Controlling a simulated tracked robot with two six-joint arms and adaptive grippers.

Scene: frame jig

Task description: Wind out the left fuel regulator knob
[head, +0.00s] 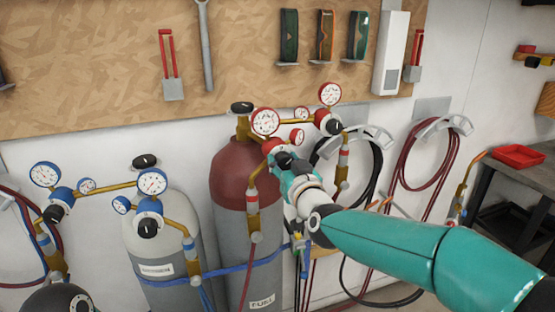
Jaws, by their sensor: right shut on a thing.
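The maroon fuel cylinder (231,170) stands near the middle, with a "FUEL" label low on it. The left fuel regulator shows a large red-rimmed gauge (265,121) and a smaller red gauge (297,136) beside it. My right gripper (282,157), at the end of the teal arm from the right, is shut on the left fuel regulator knob just below these gauges. My left gripper is not in view.
A second red-gauged regulator (329,94) with a black knob (333,127) sits close on the right. The grey oxygen cylinder (170,238) with blue gauges stands left. Hoses hang on wall hooks behind my arm. A workbench with a red tray (518,156) is far right.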

